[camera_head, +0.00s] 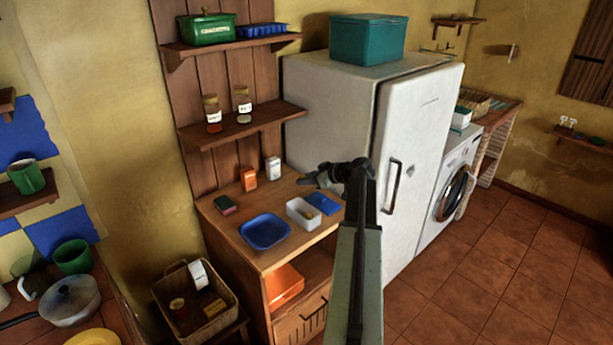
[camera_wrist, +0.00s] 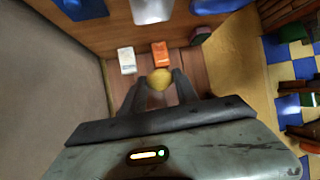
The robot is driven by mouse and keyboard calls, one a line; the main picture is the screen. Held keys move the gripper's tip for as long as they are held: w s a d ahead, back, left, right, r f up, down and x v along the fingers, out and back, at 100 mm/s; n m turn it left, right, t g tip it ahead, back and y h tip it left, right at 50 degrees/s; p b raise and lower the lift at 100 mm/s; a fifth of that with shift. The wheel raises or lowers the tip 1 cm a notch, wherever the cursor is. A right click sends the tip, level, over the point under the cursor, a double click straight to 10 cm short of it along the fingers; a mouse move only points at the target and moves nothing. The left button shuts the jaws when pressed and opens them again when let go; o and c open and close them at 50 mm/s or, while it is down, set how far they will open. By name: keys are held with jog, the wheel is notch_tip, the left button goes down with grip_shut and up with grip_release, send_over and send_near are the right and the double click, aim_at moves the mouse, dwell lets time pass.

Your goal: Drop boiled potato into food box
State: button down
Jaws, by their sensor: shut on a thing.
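The yellow boiled potato (camera_wrist: 160,77) sits between the fingertips of my gripper (camera_wrist: 161,84) in the wrist view; the fingers are shut on it. In the head view my gripper (camera_head: 318,178) is above the wooden counter, behind the white food box, and the potato in it cannot be made out. The food box (camera_head: 291,217) is open on the counter, with a small yellowish patch inside. In the wrist view the box (camera_wrist: 152,10) is at the top edge, partly cut off. Its blue lid (camera_head: 322,203) lies beside it, to the right.
A blue plate (camera_head: 264,231) lies left of the box. An orange carton (camera_head: 248,179) and a white carton (camera_head: 273,169) stand at the counter's back. The white fridge (camera_head: 345,115) rises close on the right. A wooden shelf (camera_head: 242,126) with jars hangs above.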

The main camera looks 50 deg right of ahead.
notch_tip(320, 180, down, 6)
jog(key=b, duration=0.6)
jog(key=shift+f, duration=0.15)
jog(key=c, duration=0.8)
grip_release()
jog(key=shift+c, duration=0.2)
jog(key=shift+s, duration=0.1)
jog(key=p+v, duration=0.4)
jog(key=v, duration=0.3)
jog(key=shift+s+r, duration=0.3)
jog(key=shift+s, duration=0.05)
